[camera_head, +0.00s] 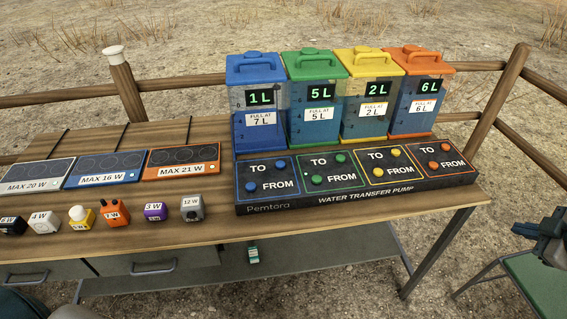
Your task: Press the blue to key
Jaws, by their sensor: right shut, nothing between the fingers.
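The blue TO key (281,164) is a small round button beside the word TO, in the blue-outlined panel at the left end of the black water transfer pump (350,195). The blue FROM key (251,187) sits lower left of it, beside the word FROM. Green, yellow and orange panels with like keys follow to the right. My right gripper (527,230) is at the right edge, shut and empty, beyond the table's right end and far from the blue keys. My left gripper is not in view.
Blue (256,68), green, yellow and orange tanks stand behind the pump, reading 1 L, 5 L, 2 L and 6 L. Black burner plates (103,165) and several small labelled blocks (114,214) lie left on the wooden table. A green stool (535,280) stands lower right.

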